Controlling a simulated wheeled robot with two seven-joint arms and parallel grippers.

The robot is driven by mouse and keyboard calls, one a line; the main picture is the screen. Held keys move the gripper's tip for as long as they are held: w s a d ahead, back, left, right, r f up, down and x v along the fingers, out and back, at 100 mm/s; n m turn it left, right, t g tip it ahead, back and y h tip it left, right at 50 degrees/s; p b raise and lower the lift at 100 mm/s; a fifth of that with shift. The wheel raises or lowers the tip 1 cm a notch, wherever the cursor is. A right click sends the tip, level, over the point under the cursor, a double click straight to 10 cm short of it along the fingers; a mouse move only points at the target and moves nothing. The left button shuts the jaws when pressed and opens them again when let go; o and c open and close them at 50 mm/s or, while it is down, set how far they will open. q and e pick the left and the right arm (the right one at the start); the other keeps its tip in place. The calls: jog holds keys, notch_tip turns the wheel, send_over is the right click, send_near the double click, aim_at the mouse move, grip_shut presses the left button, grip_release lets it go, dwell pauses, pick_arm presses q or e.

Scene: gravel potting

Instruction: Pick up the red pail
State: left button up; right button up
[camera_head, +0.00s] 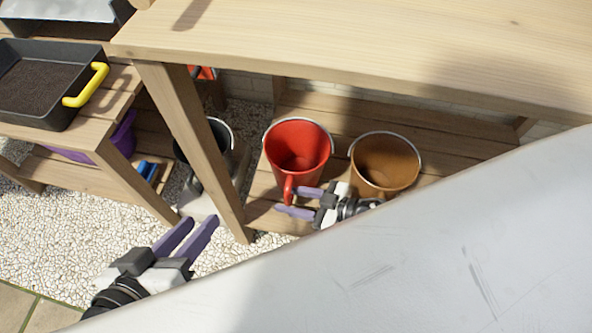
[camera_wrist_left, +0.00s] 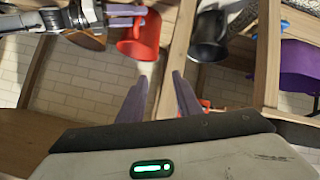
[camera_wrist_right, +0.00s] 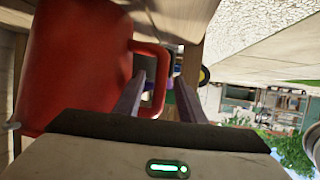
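The red pail (camera_head: 298,142) stands upright on the lower shelf under the bench. Its red handle sticks out toward the front. My right gripper (camera_head: 287,201) is at this handle with its purple fingers apart. In the right wrist view the handle loop (camera_wrist_right: 158,85) shows between the open fingers (camera_wrist_right: 160,80), and the pail body (camera_wrist_right: 72,65) is to their left. Whether a finger touches the handle I cannot tell. My left gripper (camera_head: 201,222) is open and empty, in front of the bench leg. The pail also shows in the left wrist view (camera_wrist_left: 142,38).
A brown pail (camera_head: 385,162) stands right of the red one, close to my right wrist. A dark pail (camera_head: 214,135) is to the left, behind the bench leg (camera_head: 190,140). The bench top (camera_head: 350,40) overhangs the shelf. A black tray with a yellow handle (camera_head: 60,112) sits at left.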

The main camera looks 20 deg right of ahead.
jog(key=shift+w+a+f, duration=0.25)
jog(key=shift+w+a, duration=0.15)
grip_shut()
jog(key=shift+r, duration=0.1)
